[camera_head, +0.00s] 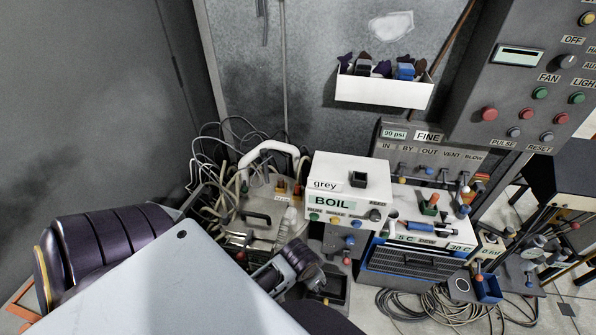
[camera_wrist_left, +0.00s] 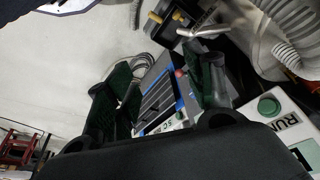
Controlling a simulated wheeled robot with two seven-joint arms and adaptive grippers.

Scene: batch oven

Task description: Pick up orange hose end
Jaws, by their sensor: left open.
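No orange hose end shows clearly. In the head view a small orange-brown piece (camera_head: 297,189) sits by the thick white hose (camera_head: 268,148), among tangled hoses; I cannot tell whether it is a hose end. In the left wrist view two yellow-orange fittings (camera_wrist_left: 178,15) show at the top, and pale corrugated hose (camera_wrist_left: 292,38) runs at the upper right. My left gripper (camera_wrist_left: 163,68) is open, its dark green fingers apart with nothing seen held between them. In the head view its fingers cannot be made out clearly. My right gripper is not in view.
A white BOIL box (camera_head: 345,183) stands right of the hoses. A blue-framed unit (camera_head: 415,262) stands further right, and shows beyond my fingers in the wrist view (camera_wrist_left: 160,97). Coiled cables (camera_head: 440,303) lie on the floor. A control panel (camera_head: 535,70) stands at upper right.

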